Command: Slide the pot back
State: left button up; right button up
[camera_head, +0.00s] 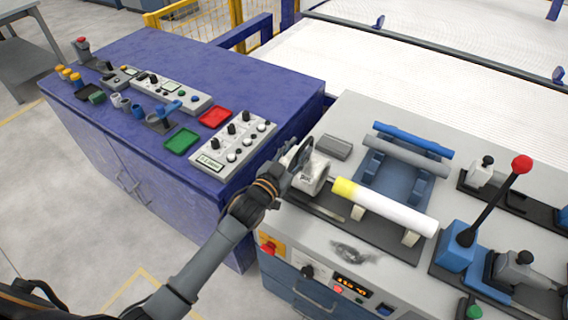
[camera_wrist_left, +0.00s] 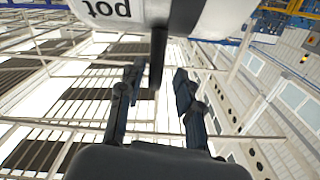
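The pot (camera_head: 312,176) is a pale grey-white cylinder with a "pot" label. It stands on the machine top at the left end of a white pipe with a yellow end (camera_head: 385,206). In the left wrist view the pot (camera_wrist_left: 215,15) fills the top edge, its label upside down. A dark bar-like handle (camera_wrist_left: 157,58) reaches down from it. My left gripper (camera_head: 297,160) is at the pot's left side. In the left wrist view its fingers (camera_wrist_left: 158,78) are apart, with the handle between them and gaps on both sides. My right gripper is out of view.
A red-knobbed lever (camera_head: 521,164) stands at the right. A blue cabinet (camera_head: 230,75) with control boxes and small trays stands at the left.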

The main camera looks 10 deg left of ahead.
pick_arm(q)
jog(key=v, duration=0.9)
jog(key=shift+a, duration=0.15)
